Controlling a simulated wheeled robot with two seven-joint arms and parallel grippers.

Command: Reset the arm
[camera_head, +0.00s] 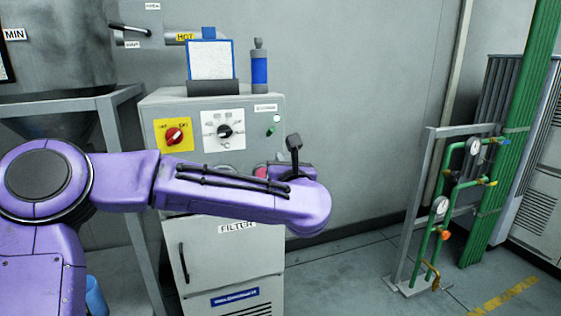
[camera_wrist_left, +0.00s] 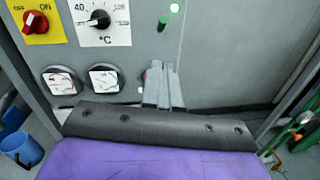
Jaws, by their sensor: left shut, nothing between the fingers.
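My left arm (camera_head: 235,195), purple with black hoses, reaches in from the left across the front of a grey machine cabinet (camera_head: 235,270). Its wrist hides most of the left gripper in the head view. In the left wrist view the left gripper (camera_wrist_left: 161,66) has its grey fingers together with nothing between them, pointing at the panel below a green button (camera_wrist_left: 162,23). I cannot tell whether the tips touch the panel. A red switch on a yellow plate (camera_head: 173,136) and a black temperature dial (camera_head: 224,132) are on the panel. The right gripper is not in view.
A framed white board (camera_head: 211,60) and a blue bottle (camera_head: 259,70) stand on the cabinet. Two gauges (camera_wrist_left: 104,79) sit below the dial. A metal frame (camera_head: 125,180) stands left, green pipes (camera_head: 445,200) with valves stand right. Open floor (camera_head: 345,275) lies between cabinet and pipes.

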